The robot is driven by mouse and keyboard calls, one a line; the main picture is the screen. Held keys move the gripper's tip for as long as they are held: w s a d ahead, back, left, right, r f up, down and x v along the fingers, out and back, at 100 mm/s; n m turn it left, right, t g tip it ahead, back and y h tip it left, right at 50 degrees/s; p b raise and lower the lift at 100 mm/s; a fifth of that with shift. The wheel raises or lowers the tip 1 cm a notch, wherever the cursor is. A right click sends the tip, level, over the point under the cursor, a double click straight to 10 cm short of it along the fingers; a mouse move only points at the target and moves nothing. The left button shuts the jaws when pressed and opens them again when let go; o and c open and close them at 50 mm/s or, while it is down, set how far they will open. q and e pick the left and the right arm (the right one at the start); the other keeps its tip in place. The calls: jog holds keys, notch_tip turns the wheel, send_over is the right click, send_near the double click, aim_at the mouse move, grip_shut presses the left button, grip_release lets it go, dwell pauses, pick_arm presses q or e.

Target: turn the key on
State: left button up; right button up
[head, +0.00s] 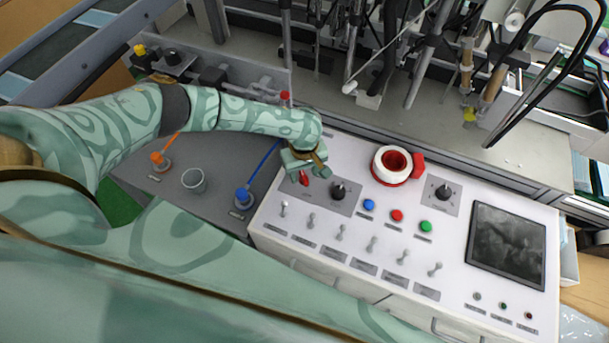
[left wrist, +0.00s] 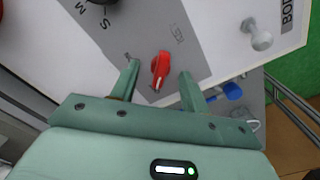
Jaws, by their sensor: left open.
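A red key-like knob (left wrist: 160,70) sits on a grey plate of the control panel in the left wrist view. It also shows in the head view (head: 304,178), at the panel's left end beside my gripper. My left gripper (left wrist: 157,76) is open, with one finger on each side of the red knob. I cannot tell whether the fingers touch it; gaps show on both sides. In the head view, the left gripper (head: 307,168) hangs over the upper left corner of the white panel (head: 450,260). My right gripper is not in view.
Near the knob are a black rotary knob (head: 338,191), blue (head: 369,204), red (head: 397,215) and green (head: 426,226) buttons, and several toggle switches. A red and white emergency button (head: 397,164) stands higher. A screen (head: 507,244) is at right.

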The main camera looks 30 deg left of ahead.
pick_arm(q)
jog(key=shift+f, duration=0.35)
